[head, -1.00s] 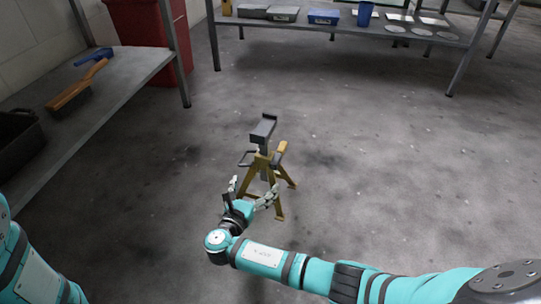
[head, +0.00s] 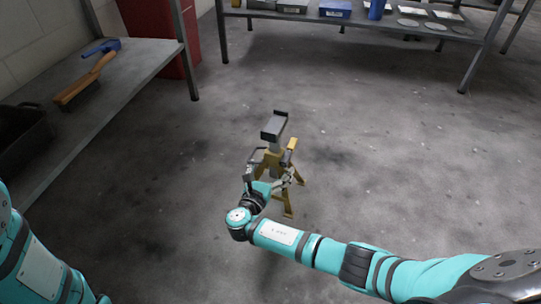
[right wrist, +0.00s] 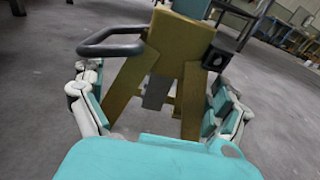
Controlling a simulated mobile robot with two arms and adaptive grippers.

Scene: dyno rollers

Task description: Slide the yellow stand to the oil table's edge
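The yellow stand (head: 273,163), with splayed legs and a dark grey saddle on top, stands upright on the concrete floor in the middle of the head view. It fills the upper middle of the right wrist view (right wrist: 182,42), with a dark handle loop at its left. My right gripper (head: 269,178) is at the stand's near side. In the right wrist view its fingers are spread apart on both sides of the stand's legs, with gaps visible. My left arm shows at the lower left; its gripper is out of view. I cannot tell which table is the oil table.
A grey bench (head: 125,75) at left holds a wooden brush (head: 85,80), a blue-handled tool and a black bin (head: 22,135). A low table (head: 400,24) at back holds a blue box (head: 335,9) and discs. A red cabinet stands back left. Open floor surrounds the stand.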

